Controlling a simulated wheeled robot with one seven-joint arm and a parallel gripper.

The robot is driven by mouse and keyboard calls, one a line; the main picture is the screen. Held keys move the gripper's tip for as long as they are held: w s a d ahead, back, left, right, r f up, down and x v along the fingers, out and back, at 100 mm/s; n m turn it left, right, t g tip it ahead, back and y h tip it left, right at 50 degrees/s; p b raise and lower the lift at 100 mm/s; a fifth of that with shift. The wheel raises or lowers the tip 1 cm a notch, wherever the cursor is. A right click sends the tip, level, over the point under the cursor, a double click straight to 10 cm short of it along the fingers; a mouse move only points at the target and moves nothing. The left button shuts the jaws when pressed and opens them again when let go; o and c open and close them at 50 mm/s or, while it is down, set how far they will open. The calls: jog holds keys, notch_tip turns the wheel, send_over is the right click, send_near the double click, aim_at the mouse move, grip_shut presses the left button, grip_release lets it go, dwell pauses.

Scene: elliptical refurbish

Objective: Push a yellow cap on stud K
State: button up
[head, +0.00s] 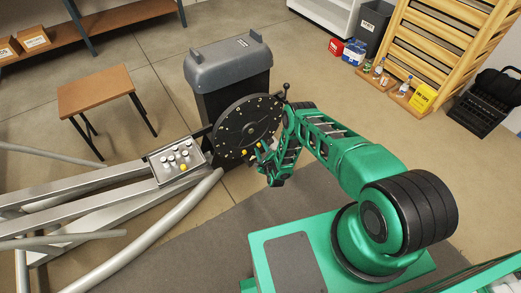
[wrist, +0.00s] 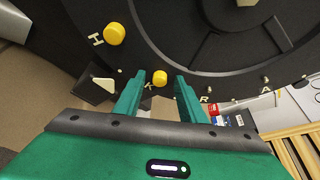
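The black disc (head: 232,122) has studs around its rim with letters beside them. In the wrist view the letters H, K, R and A show on the disc (wrist: 190,45). A yellow cap (wrist: 160,77) sits at the stud beside the letter K (wrist: 148,86); the stud itself is hidden. Another yellow cap (wrist: 114,33) sits beside the letter H (wrist: 96,41). My gripper (wrist: 160,82) is open, its two green fingers on either side of the K cap with gaps visible. In the head view my gripper (head: 262,160) is at the disc's lower right edge.
A grey tray (head: 160,178) left of the disc holds several white caps (head: 170,160) and a yellow cap (head: 183,167). Metal frame tubes (head: 140,245) run at the left.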

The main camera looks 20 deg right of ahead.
jog(key=shift+s, duration=0.1)
jog(key=v, duration=1)
jog(key=shift+s, duration=0.3)
